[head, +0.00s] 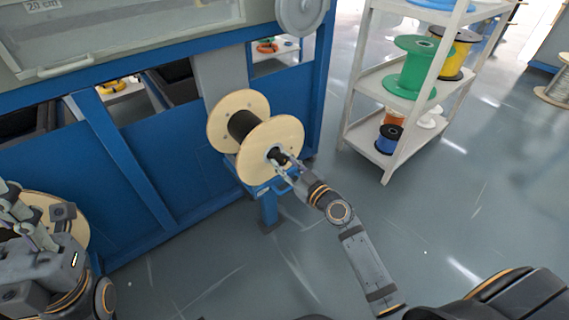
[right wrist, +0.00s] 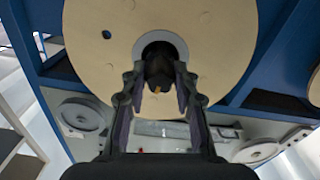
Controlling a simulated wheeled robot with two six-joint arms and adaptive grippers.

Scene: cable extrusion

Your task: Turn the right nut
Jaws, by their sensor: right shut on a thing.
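The right nut (right wrist: 160,70) is a dark piece at the hub of the wooden spool (right wrist: 215,40). In the head view the spool (head: 272,140), with dark cable on its core, sits on a blue stand in front of the machine. My right gripper (head: 287,164) reaches the spool's right face and is shut on the nut. In the right wrist view the two fingers (right wrist: 160,92) lie on either side of the nut, which they partly hide. My left gripper (head: 35,225) is at the far left, by another wooden spool (head: 72,215); its jaw state is unclear.
The blue machine frame (head: 175,150) stands behind and left of the spool. A white shelf (head: 365,125) with a green spool (head: 415,65), a yellow spool (head: 461,50) and a blue spool (head: 388,138) stands to the right.

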